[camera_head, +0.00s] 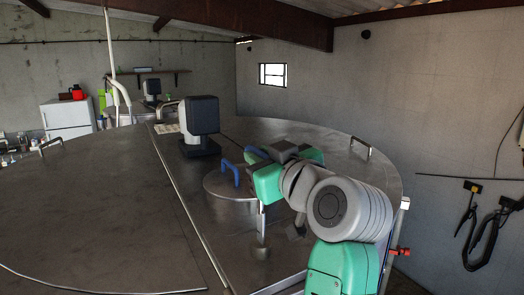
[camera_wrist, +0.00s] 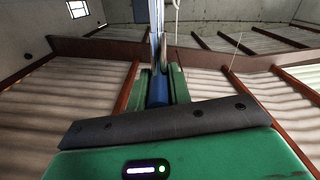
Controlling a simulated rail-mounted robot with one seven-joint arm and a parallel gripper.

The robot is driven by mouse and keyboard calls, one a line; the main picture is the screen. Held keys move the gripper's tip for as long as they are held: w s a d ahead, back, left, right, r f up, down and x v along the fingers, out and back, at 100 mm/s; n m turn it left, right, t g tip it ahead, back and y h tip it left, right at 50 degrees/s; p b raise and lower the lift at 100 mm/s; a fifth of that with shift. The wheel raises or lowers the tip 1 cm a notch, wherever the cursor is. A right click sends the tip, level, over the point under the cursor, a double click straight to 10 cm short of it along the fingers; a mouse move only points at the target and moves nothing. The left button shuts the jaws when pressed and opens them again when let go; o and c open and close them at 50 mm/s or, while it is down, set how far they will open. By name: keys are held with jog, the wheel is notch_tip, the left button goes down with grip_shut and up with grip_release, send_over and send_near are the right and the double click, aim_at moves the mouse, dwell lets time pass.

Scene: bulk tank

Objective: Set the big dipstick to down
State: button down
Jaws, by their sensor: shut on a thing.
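The big dipstick is a flat metal strip (camera_head: 262,218) with a blue handle. It stands about upright below my gripper, over a short metal stub on the tank top. My gripper (camera_head: 256,160) is above the tank and shut on the blue handle, which shows between the green fingers in the wrist view (camera_wrist: 157,92). A metal strip rises beyond the fingers in that view. My gripper and wrist hide part of the handle in the head view. I cannot tell how far the strip sits inside the stub.
The steel tank top (camera_head: 100,215) is broad and mostly clear. A round hatch lid (camera_head: 222,187) with a blue loop handle (camera_head: 231,172) lies just left of my gripper. A dark boxy unit (camera_head: 201,118) stands behind. Metal loop handles (camera_head: 360,146) sit near the rim.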

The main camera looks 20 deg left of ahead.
aim_at(264, 225)
notch_tip(264, 225, down, 14)
jog(key=b, duration=0.7)
jog(key=shift+r+b, duration=0.2)
jog(key=shift+b, duration=0.15)
jog(key=shift+f, duration=0.1)
jog(key=c, duration=1.3)
grip_release()
jog(key=shift+d, duration=0.1)
jog(key=b+v, duration=0.2)
jog(key=v, duration=0.5)
jog(key=shift+s+d, duration=0.25)
